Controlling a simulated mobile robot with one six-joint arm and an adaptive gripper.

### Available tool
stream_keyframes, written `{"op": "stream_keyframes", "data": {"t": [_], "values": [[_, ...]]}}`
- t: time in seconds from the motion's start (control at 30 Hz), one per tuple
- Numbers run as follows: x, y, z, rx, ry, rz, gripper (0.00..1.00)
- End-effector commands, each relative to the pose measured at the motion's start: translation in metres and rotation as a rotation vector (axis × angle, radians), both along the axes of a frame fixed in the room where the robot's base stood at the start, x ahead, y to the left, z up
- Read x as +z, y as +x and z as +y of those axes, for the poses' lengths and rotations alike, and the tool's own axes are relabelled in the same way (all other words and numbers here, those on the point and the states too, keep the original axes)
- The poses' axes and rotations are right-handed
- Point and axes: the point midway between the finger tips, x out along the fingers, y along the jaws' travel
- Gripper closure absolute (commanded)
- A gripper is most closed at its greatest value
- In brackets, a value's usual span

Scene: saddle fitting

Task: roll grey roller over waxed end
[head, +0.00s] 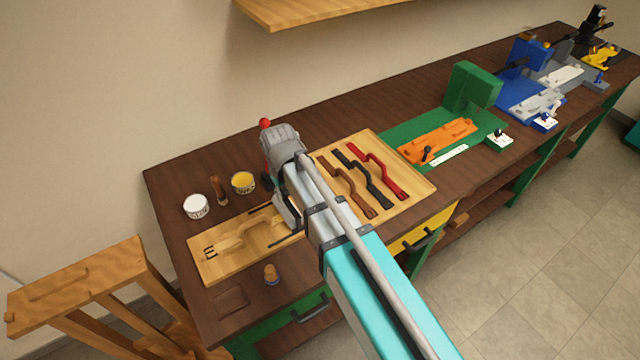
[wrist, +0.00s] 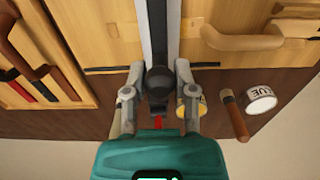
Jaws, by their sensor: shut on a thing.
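My gripper (wrist: 159,72) is shut with a dark, rounded piece (wrist: 158,84) between its fingers in the wrist view. I take this for the grey roller; most of its body is hidden. In the head view my arm hides most of the grip. Below lies a pale wooden board (head: 213,270) with a tan strap piece (head: 240,237) that has a raised, curved part. The strap also shows in the wrist view (wrist: 245,40). Its end near my gripper is partly covered, and no wax can be told on it. I cannot tell whether the roller touches it.
A strap tray (head: 420,187) lies to the right. The far right bench holds green and blue fixtures.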

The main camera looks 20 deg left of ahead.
Motion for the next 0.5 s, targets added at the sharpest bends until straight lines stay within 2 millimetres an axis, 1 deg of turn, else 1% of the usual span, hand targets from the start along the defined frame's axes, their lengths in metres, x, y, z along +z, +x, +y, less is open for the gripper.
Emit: {"op": "stream_keyframes", "data": {"t": [0.2,0.5], "values": [[0.0003,-0.0077,0.0075,0.001,0.001,0.000,0.91],[0.0004,-0.0092,0.0090,0.000,0.002,-0.001,0.91]]}}
